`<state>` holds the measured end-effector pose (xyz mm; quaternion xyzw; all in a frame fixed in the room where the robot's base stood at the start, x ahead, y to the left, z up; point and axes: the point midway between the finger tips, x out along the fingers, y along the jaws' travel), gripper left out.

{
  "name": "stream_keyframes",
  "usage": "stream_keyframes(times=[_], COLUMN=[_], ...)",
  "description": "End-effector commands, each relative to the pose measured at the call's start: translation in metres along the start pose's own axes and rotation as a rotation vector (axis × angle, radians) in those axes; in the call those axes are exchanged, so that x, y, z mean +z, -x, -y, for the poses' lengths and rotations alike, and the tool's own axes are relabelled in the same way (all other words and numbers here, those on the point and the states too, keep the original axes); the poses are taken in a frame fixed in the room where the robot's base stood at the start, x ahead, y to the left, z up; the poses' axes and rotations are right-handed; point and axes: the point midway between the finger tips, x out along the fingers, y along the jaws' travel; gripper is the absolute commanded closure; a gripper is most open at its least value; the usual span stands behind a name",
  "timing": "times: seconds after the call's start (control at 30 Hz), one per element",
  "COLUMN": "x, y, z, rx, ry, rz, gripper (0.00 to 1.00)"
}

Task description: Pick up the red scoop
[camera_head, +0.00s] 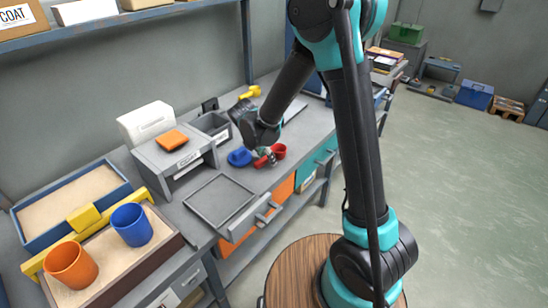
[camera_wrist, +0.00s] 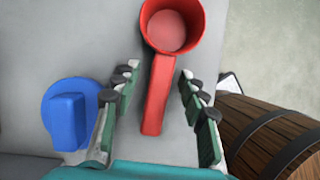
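The red scoop (camera_wrist: 158,92) lies on the grey bench top in the wrist view, its round cup at the top and its handle pointing down toward my gripper. My gripper (camera_wrist: 158,78) is open, with one finger on each side of the handle and visible gaps on both sides. In the head view the red scoop (camera_head: 279,151) is near the bench's front edge, partly hidden by my gripper (camera_head: 264,158). Height above the handle is hard to tell.
A blue object with a raised grip (camera_wrist: 68,112) lies just left of my gripper. A wooden barrel (camera_wrist: 268,138) stands off the bench at right.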

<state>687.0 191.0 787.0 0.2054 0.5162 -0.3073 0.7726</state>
Motion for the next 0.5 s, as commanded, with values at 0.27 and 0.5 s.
stream_keyframes(times=[0.27,0.5], x=[-0.0001,0.0], y=[0.0003,0.0004], z=[0.0,0.0], rx=[0.0,0.0], ry=[0.0,0.0], rz=[0.0,0.0], gripper=[0.95,1.0])
